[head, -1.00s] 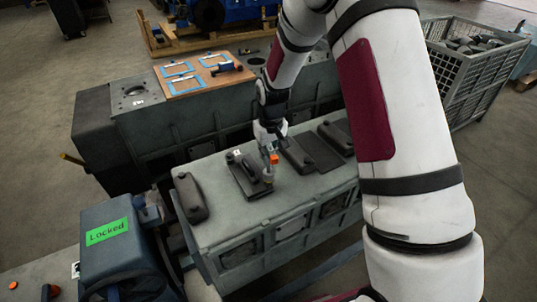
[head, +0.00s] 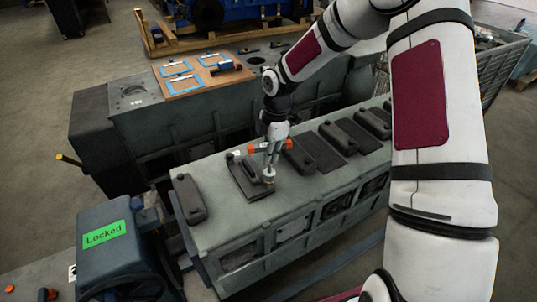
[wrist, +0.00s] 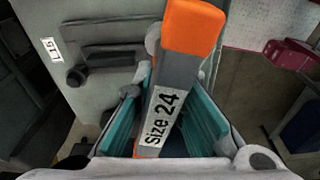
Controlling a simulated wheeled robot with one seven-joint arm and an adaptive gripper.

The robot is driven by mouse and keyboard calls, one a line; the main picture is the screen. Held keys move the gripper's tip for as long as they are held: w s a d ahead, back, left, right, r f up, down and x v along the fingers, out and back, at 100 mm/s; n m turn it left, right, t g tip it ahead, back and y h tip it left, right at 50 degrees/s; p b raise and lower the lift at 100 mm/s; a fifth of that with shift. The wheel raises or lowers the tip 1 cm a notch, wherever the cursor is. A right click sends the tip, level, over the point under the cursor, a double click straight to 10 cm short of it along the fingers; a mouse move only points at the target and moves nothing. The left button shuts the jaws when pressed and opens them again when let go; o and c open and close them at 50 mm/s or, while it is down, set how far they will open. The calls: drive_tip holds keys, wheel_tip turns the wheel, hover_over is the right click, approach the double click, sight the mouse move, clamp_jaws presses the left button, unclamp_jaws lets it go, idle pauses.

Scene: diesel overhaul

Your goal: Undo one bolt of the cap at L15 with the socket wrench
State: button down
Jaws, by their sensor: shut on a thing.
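The wrench (wrist: 161,110), marked "Size 24" with an orange end (wrist: 193,27), is held between the teal finger pads of my gripper (wrist: 165,125). In the head view my gripper (head: 272,146) stands above the cap (head: 243,182), with the wrench's orange part (head: 286,146) showing beside the fingers. The wrench's socket end (head: 268,180) points down at the cap's front right corner; I cannot tell how fully it sits on a bolt. In the wrist view the dark cap (wrist: 110,55) has a round bolt head (wrist: 75,76) at its near left, beside a rotated label (wrist: 52,50) that appears to read L15.
More dark caps (head: 188,198) (head: 343,136) line the grey engine block (head: 225,222) on both sides. A second block behind carries a wooden board (head: 205,76) with blue-outlined spots and a tool. A console with a green "Locked" screen (head: 108,234) stands front left.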

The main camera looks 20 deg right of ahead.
drive_tip(key=n, duration=0.4)
drive_tip(key=shift+g, duration=0.3)
drive_tip(key=shift+r, duration=0.15)
